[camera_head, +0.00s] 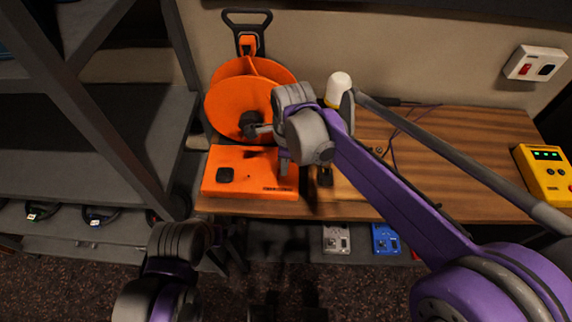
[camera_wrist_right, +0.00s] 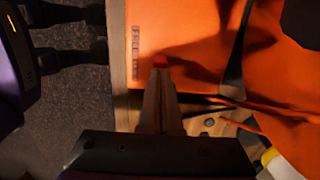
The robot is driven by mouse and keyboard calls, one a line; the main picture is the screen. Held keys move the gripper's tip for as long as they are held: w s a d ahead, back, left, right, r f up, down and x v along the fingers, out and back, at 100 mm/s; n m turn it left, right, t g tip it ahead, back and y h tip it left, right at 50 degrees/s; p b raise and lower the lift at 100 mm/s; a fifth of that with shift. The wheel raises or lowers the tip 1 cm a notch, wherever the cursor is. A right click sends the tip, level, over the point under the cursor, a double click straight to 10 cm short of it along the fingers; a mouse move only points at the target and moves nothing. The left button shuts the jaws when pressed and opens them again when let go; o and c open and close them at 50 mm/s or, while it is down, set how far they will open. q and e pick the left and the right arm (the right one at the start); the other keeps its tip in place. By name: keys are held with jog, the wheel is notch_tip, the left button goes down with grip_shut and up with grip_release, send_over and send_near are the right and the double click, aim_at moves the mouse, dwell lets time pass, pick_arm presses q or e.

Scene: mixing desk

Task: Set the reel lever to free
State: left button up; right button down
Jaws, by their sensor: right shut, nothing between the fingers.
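The orange reel (camera_head: 235,100) stands at the back left of the desk, with a dark hub and crank at its front. Its flat orange base (camera_head: 235,185) carries a black square knob (camera_head: 226,174). My right gripper (camera_head: 284,168) is over the right end of this base. In the right wrist view its fingers (camera_wrist_right: 160,68) are shut and empty, with a small red patch at their tips. A dark, paddle-ended bar (camera_wrist_right: 233,80) shows right of the fingertips; I cannot tell whether it is the lever. My left gripper (camera_wrist_right: 75,36) is open and empty, off the desk's front edge.
A white-topped yellow bottle (camera_head: 338,88) stands behind my right arm. A yellow device (camera_head: 547,172) sits at the desk's right end. Grey (camera_head: 336,238) and blue (camera_head: 385,238) boxes are below the front edge.

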jog(key=shift+a, duration=0.1)
pick_arm(q)
jog(key=shift+r, duration=0.1)
pick_arm(e)
jog(key=shift+r, duration=0.1)
jog(key=shift+r+p, duration=0.45)
jog(key=shift+r, duration=0.3)
pick_arm(q)
jog(key=shift+w+r, duration=0.25)
jog(key=shift+r, duration=0.25)
jog(key=shift+r, duration=0.1)
pick_arm(e)
jog(key=shift+r, duration=0.1)
